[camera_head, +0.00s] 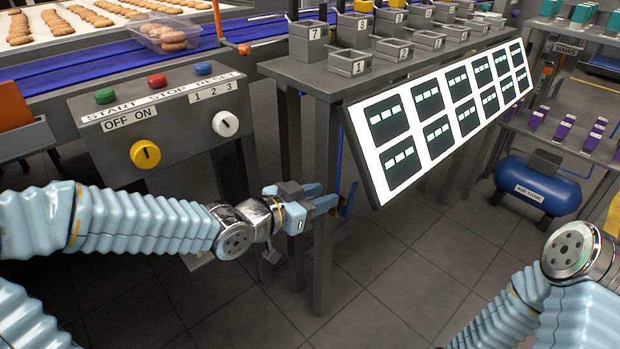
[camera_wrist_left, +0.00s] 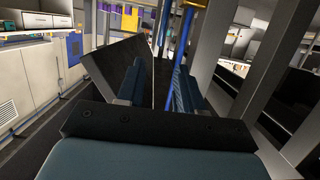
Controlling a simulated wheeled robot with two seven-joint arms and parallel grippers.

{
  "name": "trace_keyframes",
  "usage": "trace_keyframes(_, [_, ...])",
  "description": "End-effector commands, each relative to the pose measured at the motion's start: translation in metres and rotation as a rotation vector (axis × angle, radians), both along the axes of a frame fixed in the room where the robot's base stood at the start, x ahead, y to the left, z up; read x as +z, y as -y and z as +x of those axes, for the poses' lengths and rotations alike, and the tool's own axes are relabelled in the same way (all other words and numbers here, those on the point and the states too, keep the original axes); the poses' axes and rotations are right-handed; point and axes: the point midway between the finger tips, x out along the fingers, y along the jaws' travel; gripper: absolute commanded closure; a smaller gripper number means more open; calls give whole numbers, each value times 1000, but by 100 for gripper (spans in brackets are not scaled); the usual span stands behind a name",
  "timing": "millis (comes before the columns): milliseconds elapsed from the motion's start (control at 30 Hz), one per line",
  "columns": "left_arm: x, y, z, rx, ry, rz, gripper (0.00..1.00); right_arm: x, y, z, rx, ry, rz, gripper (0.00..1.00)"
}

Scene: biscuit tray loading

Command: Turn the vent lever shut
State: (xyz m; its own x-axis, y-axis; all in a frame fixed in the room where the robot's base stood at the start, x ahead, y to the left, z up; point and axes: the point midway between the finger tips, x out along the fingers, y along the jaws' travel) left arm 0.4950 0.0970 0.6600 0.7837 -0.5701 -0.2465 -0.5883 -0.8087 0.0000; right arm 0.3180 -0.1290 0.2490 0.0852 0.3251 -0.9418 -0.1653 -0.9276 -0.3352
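A thin blue bar, which looks like the vent lever (camera_head: 348,203), shows beside the table leg below the tilted display panel; its mount is largely hidden. In the left wrist view a blue rod (camera_wrist_left: 178,62) stands just beyond the fingers, closer to the right finger. My left gripper (camera_head: 328,196) is level with the bar, with its fingertips just left of it. Its blue fingers are apart, and in the left wrist view the gap (camera_wrist_left: 158,92) holds nothing I can make out. I cannot tell whether a finger touches the bar. My right gripper is out of view.
The control box (camera_head: 180,120) with knobs and buttons stands left of the gripper. A grey table (camera_head: 290,68) with numbered bins and a sloped display panel (camera_head: 362,150) overhang the area. Table legs stand close to the gripper. A blue air tank (camera_head: 540,185) is at right.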

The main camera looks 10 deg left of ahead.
Motion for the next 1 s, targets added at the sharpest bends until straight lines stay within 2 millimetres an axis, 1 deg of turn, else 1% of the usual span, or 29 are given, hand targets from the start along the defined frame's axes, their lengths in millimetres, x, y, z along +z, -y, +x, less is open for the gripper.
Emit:
trace_keyframes(33, [8,-4,-4,3,-3,2,64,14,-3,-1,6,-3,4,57])
trace_keyframes(200, [7,-11,-14,1,-1,1,64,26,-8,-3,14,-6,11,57])
trace_keyframes(367, [6,-13,-18,0,0,0,64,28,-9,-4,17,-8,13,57])
trace_keyframes(567, [5,-13,-18,0,1,-1,64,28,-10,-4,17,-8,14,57])
trace_keyframes(600, [5,-13,-18,0,1,-1,65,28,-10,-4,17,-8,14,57])
trace_keyframes(733, [1,-12,-18,7,-28,-26,85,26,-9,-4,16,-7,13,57])
trace_keyframes(833, [-9,-9,-21,32,-117,-114,100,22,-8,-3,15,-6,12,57])
trace_keyframes(967, [-22,-9,-27,109,-311,-326,100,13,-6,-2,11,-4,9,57])
trace_keyframes(1000, [-24,-10,-30,141,-377,-408,100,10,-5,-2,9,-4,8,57])
